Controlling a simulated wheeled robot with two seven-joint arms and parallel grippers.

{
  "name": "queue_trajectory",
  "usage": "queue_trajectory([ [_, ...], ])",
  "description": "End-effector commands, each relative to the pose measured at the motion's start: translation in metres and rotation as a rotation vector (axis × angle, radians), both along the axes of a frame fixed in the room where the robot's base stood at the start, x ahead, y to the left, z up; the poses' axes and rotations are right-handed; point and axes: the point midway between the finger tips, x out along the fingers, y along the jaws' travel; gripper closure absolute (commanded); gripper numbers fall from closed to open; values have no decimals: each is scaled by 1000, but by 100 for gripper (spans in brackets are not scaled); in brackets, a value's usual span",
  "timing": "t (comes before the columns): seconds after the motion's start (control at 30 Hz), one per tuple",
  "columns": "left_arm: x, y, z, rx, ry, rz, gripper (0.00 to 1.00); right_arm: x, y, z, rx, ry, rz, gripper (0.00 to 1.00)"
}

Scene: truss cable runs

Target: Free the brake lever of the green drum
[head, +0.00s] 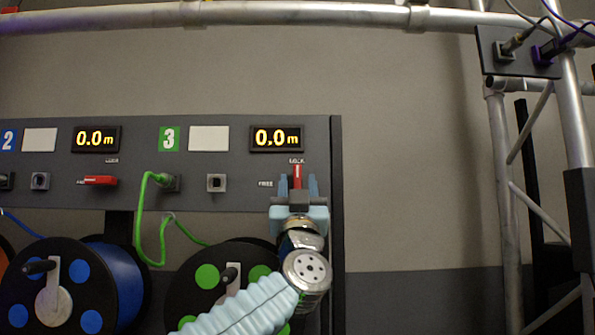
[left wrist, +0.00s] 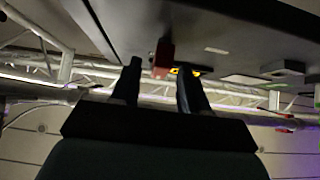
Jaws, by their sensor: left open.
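The green drum (head: 208,278) sits at the lower middle of the head view, partly hidden by my left arm. Its red brake lever (head: 297,174) is on the panel under the right-hand 0.0 m display and points up at the LOCK label; FREE is printed to its left. My left gripper (head: 298,186) is open, with one finger on each side of the lever. Contact cannot be told. My right gripper is not in view.
The blue drum's red lever (head: 101,181) lies sideways toward FREE. A green cable (head: 141,215) loops from a socket left of my gripper. The blue drum (head: 115,280) stands at left. Right of the panel's edge (head: 336,220) is free room before the truss (head: 500,190).

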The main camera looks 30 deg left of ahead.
Motion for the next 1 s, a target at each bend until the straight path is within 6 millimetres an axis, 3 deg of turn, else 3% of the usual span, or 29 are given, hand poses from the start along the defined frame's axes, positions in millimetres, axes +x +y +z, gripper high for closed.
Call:
queue_trajectory([
  [0.1,7,5,10,-1,0,1,55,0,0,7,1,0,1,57],
  [0.43,10,6,11,0,0,0,55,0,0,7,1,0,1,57],
  [0.47,10,6,11,0,0,0,57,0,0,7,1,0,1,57],
  [0.73,10,6,11,0,0,0,98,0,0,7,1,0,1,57],
  [1.0,10,6,11,-15,-9,-1,100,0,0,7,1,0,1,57],
])
